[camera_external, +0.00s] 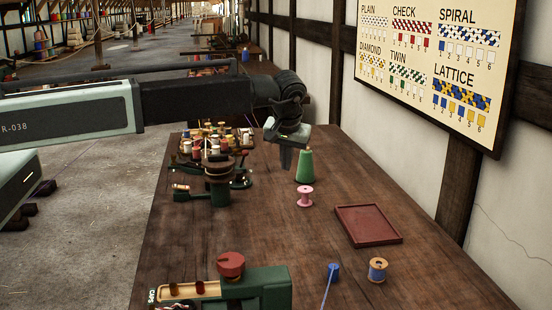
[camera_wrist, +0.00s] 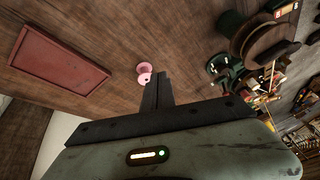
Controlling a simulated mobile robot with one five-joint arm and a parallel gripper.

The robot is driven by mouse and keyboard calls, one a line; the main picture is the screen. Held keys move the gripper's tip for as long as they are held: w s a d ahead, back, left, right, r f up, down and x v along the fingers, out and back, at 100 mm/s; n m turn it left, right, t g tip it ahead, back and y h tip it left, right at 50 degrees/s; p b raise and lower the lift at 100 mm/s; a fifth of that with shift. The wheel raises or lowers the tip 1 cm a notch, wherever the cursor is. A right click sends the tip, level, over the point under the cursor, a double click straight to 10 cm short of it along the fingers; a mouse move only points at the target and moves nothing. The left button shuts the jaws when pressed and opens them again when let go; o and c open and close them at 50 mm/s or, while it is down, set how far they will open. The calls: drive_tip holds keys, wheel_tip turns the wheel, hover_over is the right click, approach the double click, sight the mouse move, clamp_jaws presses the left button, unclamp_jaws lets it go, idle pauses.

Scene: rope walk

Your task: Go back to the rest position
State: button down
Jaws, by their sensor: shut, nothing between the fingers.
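My gripper (camera_external: 285,160) hangs from my outstretched arm above the wooden table, pointing down. Its fingers are shut together and empty; they also show in the wrist view (camera_wrist: 157,88). In the outside view the gripper is just left of a green cone (camera_external: 305,168), at about the height of its top in the picture. A pink spool (camera_external: 305,196) stands on the table in front of the cone. In the wrist view the pink spool (camera_wrist: 144,72) shows just beyond the fingertips, apart from them as far as I can see.
A red tray (camera_external: 368,225) lies right of the spool. A blue spool (camera_external: 333,272) with a trailing thread and a wooden blue-thread spool (camera_external: 377,270) stand nearer. A green braiding machine (camera_external: 219,180) with bobbins stands left of my gripper. A red-knobbed device (camera_external: 231,265) is in front. A pattern board (camera_external: 440,60) hangs right.

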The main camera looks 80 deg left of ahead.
drive_tip(key=s+d+f+m+h, duration=0.1)
drive_tip(key=s+d+m, duration=0.5)
drive_tip(key=d, duration=0.8)
drive_tip(key=s+d+f+m+h, duration=0.1)
drive_tip(key=s+d+m+h, duration=0.2)
drive_tip(key=s+d, duration=1)
drive_tip(key=m, duration=0.3)
drive_tip(key=shift+s+d+m+g+h, duration=0.3)
drive_tip(key=shift+d+g+h, duration=0.05)
drive_tip(key=shift+g+h, duration=0.05)
idle(0.4)
